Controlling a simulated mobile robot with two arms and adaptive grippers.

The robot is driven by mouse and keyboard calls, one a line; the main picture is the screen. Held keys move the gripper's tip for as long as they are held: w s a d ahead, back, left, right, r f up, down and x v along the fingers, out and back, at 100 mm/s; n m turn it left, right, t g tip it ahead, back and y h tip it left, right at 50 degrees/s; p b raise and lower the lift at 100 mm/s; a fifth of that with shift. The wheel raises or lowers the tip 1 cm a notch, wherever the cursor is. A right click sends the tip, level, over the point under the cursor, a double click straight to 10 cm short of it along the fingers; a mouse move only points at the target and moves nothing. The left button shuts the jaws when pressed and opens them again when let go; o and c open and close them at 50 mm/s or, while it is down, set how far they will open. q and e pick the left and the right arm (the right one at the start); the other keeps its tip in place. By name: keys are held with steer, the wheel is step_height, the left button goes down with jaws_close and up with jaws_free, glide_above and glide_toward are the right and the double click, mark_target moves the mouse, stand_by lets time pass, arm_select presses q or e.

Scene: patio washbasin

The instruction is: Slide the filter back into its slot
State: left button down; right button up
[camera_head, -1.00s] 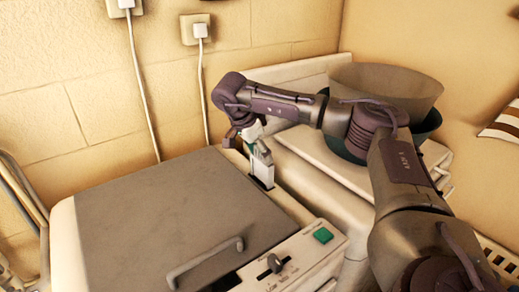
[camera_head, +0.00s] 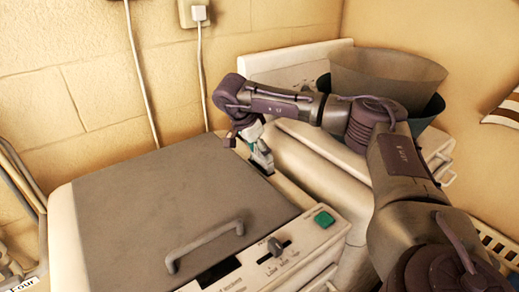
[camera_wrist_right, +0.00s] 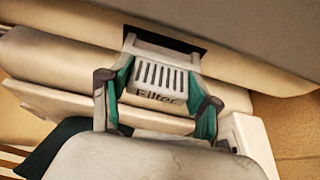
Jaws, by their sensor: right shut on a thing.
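The filter (camera_wrist_right: 158,82) is a pale grey piece with a row of slits and the word "Filter" on its face. My right gripper (camera_wrist_right: 155,95) is shut on it, with a green-padded finger on each side. In the wrist view its far end meets the dark slot (camera_wrist_right: 180,44) in the pale machine top and seems partly inside; how deep is hidden. In the head view the filter (camera_head: 262,158) stands tilted below my right gripper (camera_head: 254,145), beside the grey lid. My left gripper is not in view.
The washing machine's grey lid (camera_head: 170,205) is shut, with a handle (camera_head: 205,245) near the front. A control panel with a knob and green button (camera_head: 324,219) is at the front. Dark tubs (camera_head: 385,75) stand on the pale unit to the right, behind my right arm.

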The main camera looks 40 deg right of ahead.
steer(key=o, duration=1.4)
steer(key=shift+o, duration=0.2)
steer(key=shift+r, duration=0.1)
steer(key=v, duration=1.1)
steer(key=shift+a+r, duration=0.15)
steer(key=shift+r, duration=0.25)
